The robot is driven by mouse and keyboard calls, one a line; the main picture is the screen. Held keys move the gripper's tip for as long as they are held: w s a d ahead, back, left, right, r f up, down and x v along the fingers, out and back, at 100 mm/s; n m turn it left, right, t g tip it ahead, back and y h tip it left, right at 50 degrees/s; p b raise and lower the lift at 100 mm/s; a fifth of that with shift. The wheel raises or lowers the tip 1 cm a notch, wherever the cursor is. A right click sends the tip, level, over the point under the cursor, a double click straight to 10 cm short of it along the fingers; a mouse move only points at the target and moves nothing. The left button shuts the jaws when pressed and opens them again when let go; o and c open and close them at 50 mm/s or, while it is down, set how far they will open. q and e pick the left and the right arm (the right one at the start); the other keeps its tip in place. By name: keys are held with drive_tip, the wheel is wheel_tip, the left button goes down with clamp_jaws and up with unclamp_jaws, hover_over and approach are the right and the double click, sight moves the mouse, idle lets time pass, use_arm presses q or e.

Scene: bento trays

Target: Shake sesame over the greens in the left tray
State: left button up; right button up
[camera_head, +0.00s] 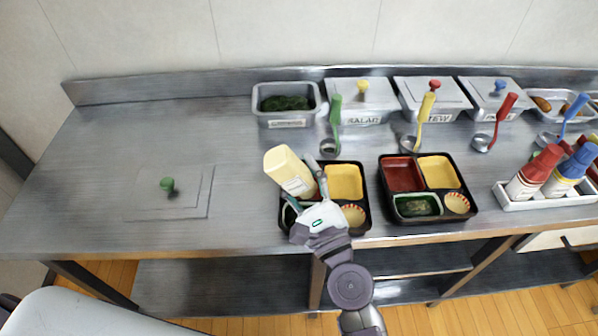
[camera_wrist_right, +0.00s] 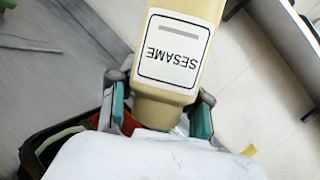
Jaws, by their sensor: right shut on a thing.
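The cream sesame bottle (camera_head: 290,172) is held tilted over the left part of the left tray (camera_head: 366,222). Its label shows upside down in the right wrist view (camera_wrist_right: 172,52). My right gripper (camera_head: 318,192) is shut around the bottle's lower part; its fingers flank the bottle in the wrist view (camera_wrist_right: 158,112). The left tray is black, with a yellow compartment at upper right and a small round cup at lower right. The bottle and gripper cover its left compartments, so the greens are mostly hidden. I cannot see any sesame falling. My left gripper is out of view.
A second bento tray (camera_head: 468,213) to the right shows its greens cup (camera_head: 416,206). Labelled lidded bins (camera_head: 361,105), a pan of greens (camera_head: 285,103) and coloured ladles (camera_head: 426,108) stand behind. A bottle caddy (camera_head: 540,203) is at right. The counter's left is mostly clear, except a green-knobbed lid (camera_head: 190,200).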

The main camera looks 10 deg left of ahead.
wheel_tip(320, 180, down, 4)
drive_tip(key=b, duration=0.3)
drive_tip(key=shift+r+p, duration=1.95)
drive_tip(key=shift+r, duration=0.15)
drive_tip(key=shift+f, duration=0.1)
wheel_tip(320, 180, down, 4)
drive_tip(key=b, duration=0.4)
drive_tip(key=shift+r+p, duration=0.25)
drive_tip(key=shift+p, duration=0.05)
wheel_tip(320, 180, up, 4)
drive_tip(key=p, duration=0.3)
drive_tip(key=shift+f+p, duration=0.1)
drive_tip(key=shift+p, duration=0.3)
drive_tip(key=shift+f, duration=0.1)
